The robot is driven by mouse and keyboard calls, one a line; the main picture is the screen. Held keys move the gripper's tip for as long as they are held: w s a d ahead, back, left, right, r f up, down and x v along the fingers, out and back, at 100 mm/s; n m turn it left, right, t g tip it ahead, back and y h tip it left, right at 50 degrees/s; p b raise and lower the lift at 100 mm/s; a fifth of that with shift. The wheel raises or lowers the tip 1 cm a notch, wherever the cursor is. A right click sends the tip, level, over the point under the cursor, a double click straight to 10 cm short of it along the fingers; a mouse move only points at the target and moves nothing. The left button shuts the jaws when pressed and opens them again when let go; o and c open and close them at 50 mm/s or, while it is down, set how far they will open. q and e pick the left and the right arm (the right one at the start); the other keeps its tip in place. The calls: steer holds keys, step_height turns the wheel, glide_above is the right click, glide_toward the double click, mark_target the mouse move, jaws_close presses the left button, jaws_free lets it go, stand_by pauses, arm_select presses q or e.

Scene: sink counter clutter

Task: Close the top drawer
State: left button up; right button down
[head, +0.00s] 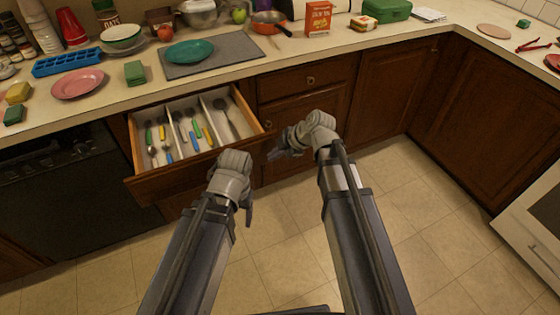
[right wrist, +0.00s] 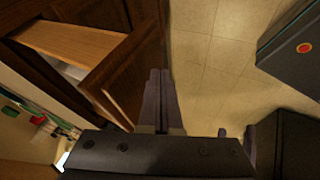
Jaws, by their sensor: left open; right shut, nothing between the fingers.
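The top drawer (head: 160,184) is pulled out from the brown cabinet, left of centre in the head view. Its light wooden box holds a white divided tray of cutlery. The drawer front also shows in the right wrist view (right wrist: 122,80). My left gripper (head: 246,202) is open, in front of the drawer front's right part; its fingers are partly hidden. My right gripper (head: 276,148) is shut and empty beside the drawer front's right end. Its closed fingers (right wrist: 160,85) appear close to the front in the right wrist view; I cannot tell whether they touch.
The counter above holds a grey mat (head: 230,53) with a teal plate, a pink plate (head: 77,84), a blue ice tray (head: 67,62) and other clutter. A black dishwasher (head: 70,180) is left of the drawer. The tiled floor (head: 420,240) is clear at the right.

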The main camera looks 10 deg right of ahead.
mark_target(238, 97)
steer(key=shift+w+a, duration=0.15)
steer(key=shift+w, duration=0.35)
steer(key=w+a, duration=0.3)
steer(key=w, duration=0.7)
steer(key=w+a, duration=0.3)
steer(key=w, duration=0.7)
steer(key=w+a, duration=0.3)
steer(key=w, duration=0.7)
steer(key=shift+w+a, duration=0.25)
steer(key=shift+a, duration=0.15)
steer(key=shift+w+a, duration=0.1)
steer(key=shift+w, duration=0.1)
steer(key=shift+w+r, duration=0.1)
